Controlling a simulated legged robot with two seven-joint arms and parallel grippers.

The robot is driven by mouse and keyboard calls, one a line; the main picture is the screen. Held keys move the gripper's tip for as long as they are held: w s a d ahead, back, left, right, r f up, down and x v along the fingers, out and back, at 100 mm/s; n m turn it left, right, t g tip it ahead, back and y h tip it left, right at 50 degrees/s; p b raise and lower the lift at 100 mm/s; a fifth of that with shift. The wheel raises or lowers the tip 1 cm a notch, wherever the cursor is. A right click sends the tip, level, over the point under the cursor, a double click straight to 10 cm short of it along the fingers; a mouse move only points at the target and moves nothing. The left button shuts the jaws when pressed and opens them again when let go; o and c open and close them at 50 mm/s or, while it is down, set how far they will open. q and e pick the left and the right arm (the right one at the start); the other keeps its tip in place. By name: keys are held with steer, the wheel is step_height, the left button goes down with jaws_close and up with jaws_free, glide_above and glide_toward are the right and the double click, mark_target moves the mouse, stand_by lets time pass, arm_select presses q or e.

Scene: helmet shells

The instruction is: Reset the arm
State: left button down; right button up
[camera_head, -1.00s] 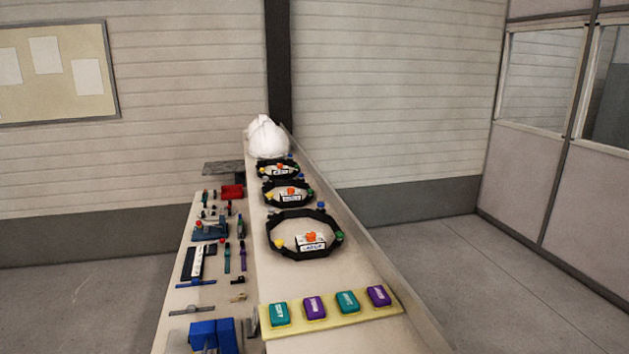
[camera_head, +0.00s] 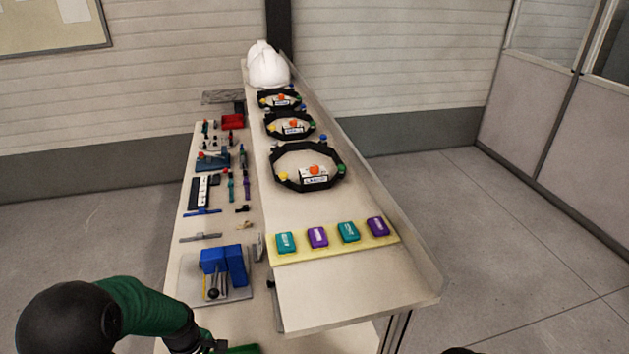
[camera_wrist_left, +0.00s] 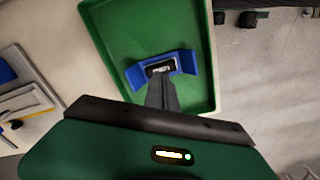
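My left arm comes in from the lower left of the head view, and its gripper (camera_head: 212,345) is at the bottom edge. In the left wrist view its dark fingers (camera_wrist_left: 161,92) appear together as one narrow shape. They point over a green tray (camera_wrist_left: 106,45). A blue piece (camera_wrist_left: 186,62) with raised ends lies in the tray, with a small black and white part (camera_wrist_left: 160,67) at its middle, just beyond the fingertips. I cannot tell whether the fingers touch it. My right gripper is not in view.
A long bench holds a white helmet (camera_head: 266,66), black rings (camera_head: 340,175) and a yellow strip (camera_head: 290,257) with teal and purple blocks. A lower table at left carries small tools, a red bin (camera_head: 233,121) and a blue fixture (camera_head: 236,262). The bench's near end is clear.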

arm_select(q)
steer(key=shift+r, duration=0.25)
steer(key=s+d+r+m+t, duration=0.2)
steer(key=s+d+r+m, duration=0.5)
steer(key=m, duration=0.7)
step_height(320, 180, up, 4)
steer(key=shift+s+d+r+m+t, duration=0.15)
steer(key=shift+s+m+t, duration=0.15)
steer(key=shift+s, duration=0.8)
steer(key=shift+s+d, duration=0.1)
steer(key=shift+d, duration=0.15)
